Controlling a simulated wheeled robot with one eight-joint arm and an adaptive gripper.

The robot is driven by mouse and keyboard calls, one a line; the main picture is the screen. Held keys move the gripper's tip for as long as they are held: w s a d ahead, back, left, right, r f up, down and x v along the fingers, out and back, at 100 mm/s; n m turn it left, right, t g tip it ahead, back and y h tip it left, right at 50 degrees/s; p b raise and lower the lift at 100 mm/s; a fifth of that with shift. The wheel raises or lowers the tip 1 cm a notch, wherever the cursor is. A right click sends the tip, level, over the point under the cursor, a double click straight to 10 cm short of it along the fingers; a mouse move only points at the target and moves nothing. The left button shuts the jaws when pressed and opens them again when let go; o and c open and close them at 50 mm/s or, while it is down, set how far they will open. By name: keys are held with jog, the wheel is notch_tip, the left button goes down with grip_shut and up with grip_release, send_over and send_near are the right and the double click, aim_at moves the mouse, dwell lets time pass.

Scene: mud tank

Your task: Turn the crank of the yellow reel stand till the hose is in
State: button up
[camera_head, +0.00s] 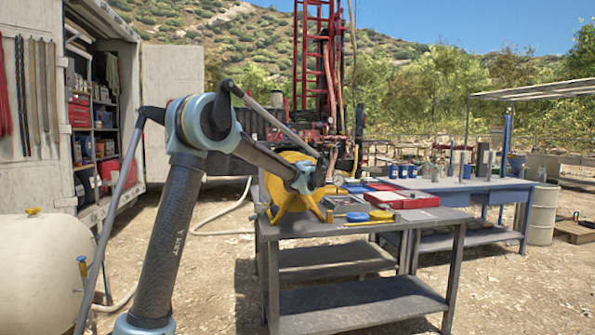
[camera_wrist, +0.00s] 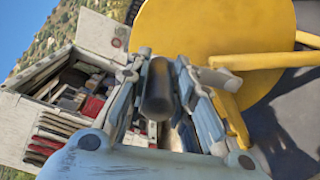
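The yellow reel stand (camera_head: 286,205) sits on a grey workbench, a round yellow disc on yellow legs. Its disc fills the upper right of the wrist view (camera_wrist: 215,35), with a yellow bar (camera_wrist: 265,61) across its edge. A dark cylindrical crank handle (camera_wrist: 157,88) lies between the fingers of my gripper (camera_wrist: 160,75). The fingers look closed on it from both sides, near their tips. In the head view my gripper (camera_head: 318,178) is in front of the reel, small and partly hidden by my wrist. The crank arm and hose on the reel cannot be made out.
The grey workbench (camera_head: 370,225) also bears a red tray (camera_head: 403,200), a blue disc (camera_head: 358,217) and a yellow disc (camera_head: 381,215). A blue table (camera_head: 480,188) stands behind at right. A cream tank (camera_head: 38,265) is at left. A pale hose (camera_head: 222,233) lies on the ground.

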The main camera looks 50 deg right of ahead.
jog(key=o, duration=0.4)
jog(key=shift+s+d+f, duration=0.15)
jog(key=shift+s, duration=0.1)
jog(key=shift+c, duration=0.2)
jog(key=shift+w, duration=0.15)
jog(key=v, duration=1.2)
